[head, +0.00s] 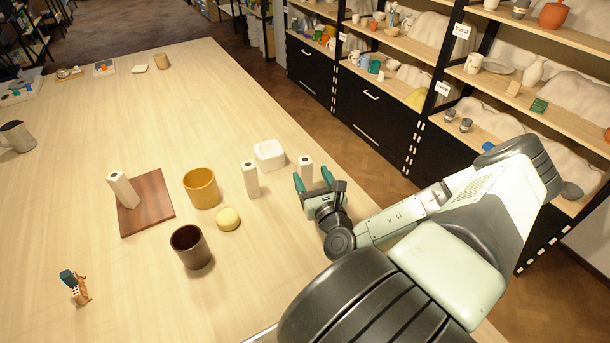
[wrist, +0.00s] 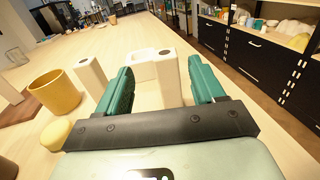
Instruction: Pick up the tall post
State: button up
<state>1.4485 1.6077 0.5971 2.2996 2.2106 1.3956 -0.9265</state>
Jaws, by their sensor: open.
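Three pale, square posts with a dark hole in the top stand on the table. One post (head: 305,172) is between my gripper's fingers, its lower part partly hidden in the head view; it also shows in the wrist view (wrist: 170,82). A second post (head: 251,180) stands left of my gripper, also in the wrist view (wrist: 91,82). A third post (head: 124,191) is on a brown board (head: 155,211). I cannot tell which is tallest. My gripper (head: 312,181) is open, its green fingers either side of the first post, which looks nearer the right finger.
A white square dish (head: 270,155) is just behind the posts. A yellow cup (head: 201,189), a yellow round item (head: 228,219) and a dark brown cup (head: 191,248) stand to the left. The far middle of the table is clear. Shelves line the right.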

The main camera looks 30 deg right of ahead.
aim_at(307, 164)
jog(key=x, duration=0.7)
jog(key=shift+w+d+f, duration=0.25)
jog(key=shift+w+d, duration=0.1)
grip_shut()
